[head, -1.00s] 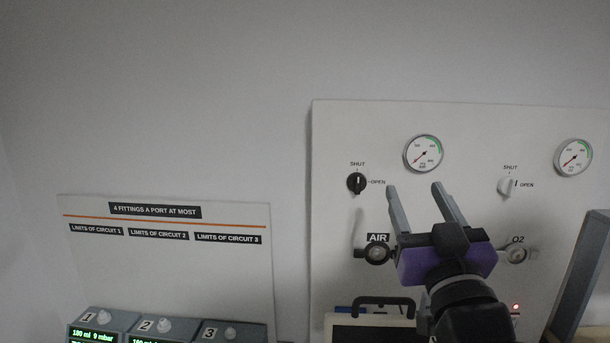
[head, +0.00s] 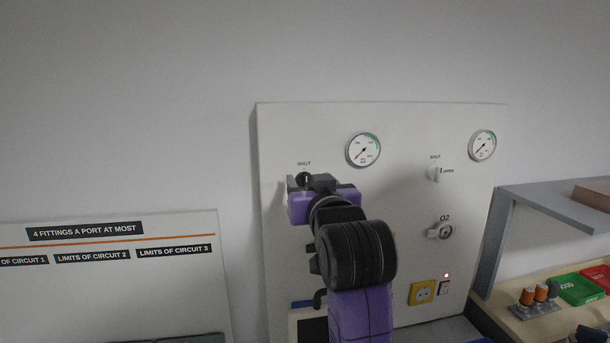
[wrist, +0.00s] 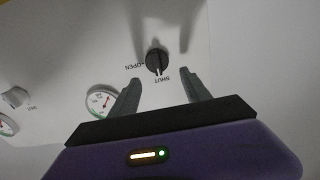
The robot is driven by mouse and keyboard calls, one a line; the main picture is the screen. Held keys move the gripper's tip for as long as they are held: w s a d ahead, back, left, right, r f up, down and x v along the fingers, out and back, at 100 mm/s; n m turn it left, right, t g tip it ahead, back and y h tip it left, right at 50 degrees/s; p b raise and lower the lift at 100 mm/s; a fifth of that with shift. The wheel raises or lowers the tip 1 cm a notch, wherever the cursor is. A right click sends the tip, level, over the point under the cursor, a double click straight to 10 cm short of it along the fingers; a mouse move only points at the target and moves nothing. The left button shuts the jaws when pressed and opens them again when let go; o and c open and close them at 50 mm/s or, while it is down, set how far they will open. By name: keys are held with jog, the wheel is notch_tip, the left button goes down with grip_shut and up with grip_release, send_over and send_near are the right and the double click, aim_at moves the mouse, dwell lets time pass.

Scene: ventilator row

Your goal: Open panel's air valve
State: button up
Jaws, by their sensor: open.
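The panel (head: 410,280) is a white upright board. Its air valve is a black round knob (wrist: 157,60), with SHUT and OPEN printed beside it. In the wrist view the knob's white mark points to SHUT. In the head view only the top of the knob (head: 304,177) shows above my gripper (head: 306,183). In the wrist view my gripper (wrist: 160,77) is open, with one finger on each side of the knob's line. The knob appears just beyond the fingertips; I cannot tell whether they touch it.
A gauge (head: 363,150) sits right of the air knob. The white O2 knob (head: 434,174), another gauge (head: 482,146) and an O2 outlet (head: 441,232) are farther right. A grey shelf (head: 555,205) stands at the right. A limits sign (head: 120,285) stands at the left.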

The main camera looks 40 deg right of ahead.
aim_at(307, 177)
jog(key=shift+x, duration=1.6)
grip_shut()
